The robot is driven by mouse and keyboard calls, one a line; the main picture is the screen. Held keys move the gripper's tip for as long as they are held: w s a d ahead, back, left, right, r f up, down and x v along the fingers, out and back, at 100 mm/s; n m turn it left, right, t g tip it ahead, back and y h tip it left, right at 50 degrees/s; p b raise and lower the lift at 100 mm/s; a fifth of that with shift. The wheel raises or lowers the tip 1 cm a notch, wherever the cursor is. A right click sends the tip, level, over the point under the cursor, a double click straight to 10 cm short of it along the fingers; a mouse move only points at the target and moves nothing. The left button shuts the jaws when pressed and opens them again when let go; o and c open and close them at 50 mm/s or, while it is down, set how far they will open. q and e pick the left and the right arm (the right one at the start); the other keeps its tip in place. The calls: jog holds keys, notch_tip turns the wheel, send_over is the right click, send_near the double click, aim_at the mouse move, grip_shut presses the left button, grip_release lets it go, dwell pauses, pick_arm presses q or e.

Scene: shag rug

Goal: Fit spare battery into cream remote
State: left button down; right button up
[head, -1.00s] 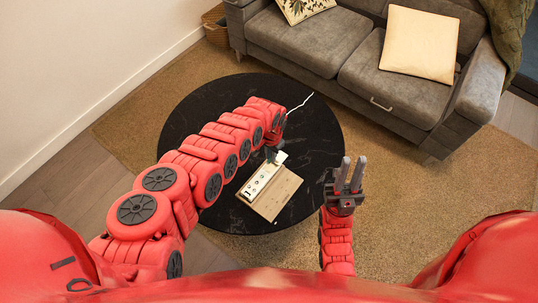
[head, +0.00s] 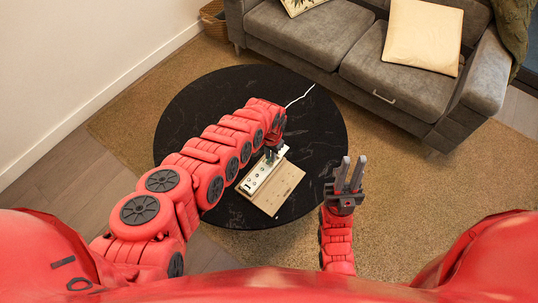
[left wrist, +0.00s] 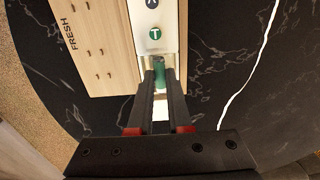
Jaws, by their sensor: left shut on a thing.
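The cream remote (head: 257,177) lies on a wooden board on the round black table; its face with round buttons also shows in the left wrist view (left wrist: 154,18). My left gripper (head: 270,156) is at the far end of the remote, pointing down. In the left wrist view its fingers (left wrist: 160,76) are shut on a green battery (left wrist: 159,74) at the remote's end. The fingers hide much of the battery, and I cannot tell how deep it sits. My right gripper (head: 351,172) is open and empty, beyond the table's right edge.
The wooden board (head: 285,193), marked FRESH, lies under the remote on the black table (head: 315,145). A grey sofa (head: 310,40) stands behind. The table's right side is clear.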

dwell(0.3)
pick_arm(q)
jog(key=c, duration=0.8)
grip_release()
jog(key=shift+o, duration=0.2)
jog(key=shift+r, duration=0.1)
notch_tip(320, 180, up, 7)
jog(key=p, duration=0.6)
jog(key=shift+p, duration=0.4)
